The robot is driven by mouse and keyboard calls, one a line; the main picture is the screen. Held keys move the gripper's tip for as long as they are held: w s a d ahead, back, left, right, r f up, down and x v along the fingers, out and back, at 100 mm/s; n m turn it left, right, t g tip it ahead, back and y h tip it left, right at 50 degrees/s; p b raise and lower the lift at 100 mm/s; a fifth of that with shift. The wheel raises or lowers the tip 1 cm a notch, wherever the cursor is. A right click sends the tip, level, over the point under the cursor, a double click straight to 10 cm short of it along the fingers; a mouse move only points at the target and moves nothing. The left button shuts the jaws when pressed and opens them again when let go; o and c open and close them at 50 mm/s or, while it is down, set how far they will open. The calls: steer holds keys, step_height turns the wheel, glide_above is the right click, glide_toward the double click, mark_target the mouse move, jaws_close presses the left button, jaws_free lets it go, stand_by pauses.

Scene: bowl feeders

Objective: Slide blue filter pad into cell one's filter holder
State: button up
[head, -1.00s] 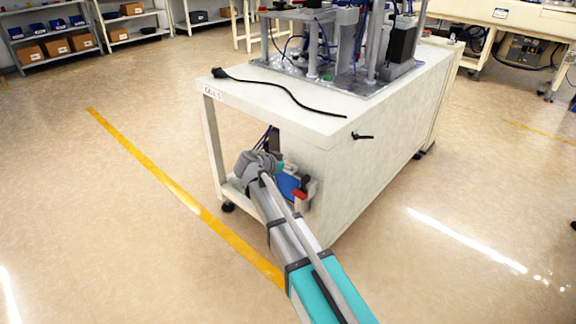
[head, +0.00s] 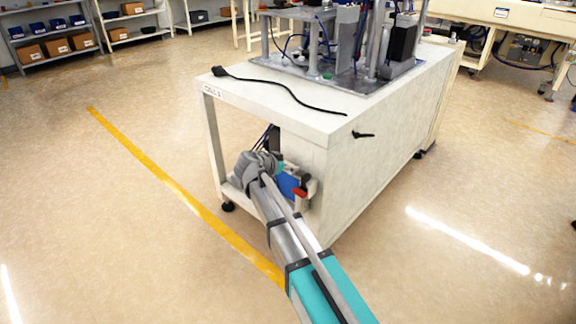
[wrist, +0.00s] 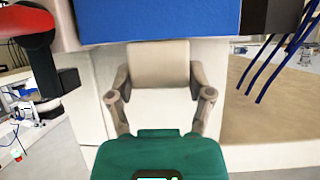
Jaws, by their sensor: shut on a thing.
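The blue filter pad (wrist: 158,18) is a flat blue panel across the top of the wrist view. Its lower edge meets the beige fingers of my gripper (wrist: 158,50), which is shut on it. In the head view the pad (head: 288,185) is a small blue patch beside the lower side of the cell bench (head: 270,112), labelled as cell one. My gripper (head: 279,169) is mostly hidden there by my own wrist. The filter holder cannot be made out clearly; the pad covers what lies behind it.
A red-and-black handle (wrist: 28,20) is close to the left of the pad. Dark blue hoses (wrist: 280,65) hang at the right. A black cable (head: 285,92) lies on the bench top before the machinery (head: 345,50). Open floor with a yellow line (head: 160,175) lies left.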

steer(key=shift+f+b, duration=1.35)
steer(key=shift+f, duration=0.05)
steer(key=o, duration=1.1)
steer(key=shift+r, duration=0.15)
step_height(320, 180, up, 12)
steer(key=p, duration=1.2)
steer(key=shift+w+f, duration=0.15)
steer(key=shift+f, duration=0.05)
steer(key=shift+r+m+p, duration=0.3)
steer(key=shift+r+p, duration=0.1)
steer(key=shift+r, duration=0.05)
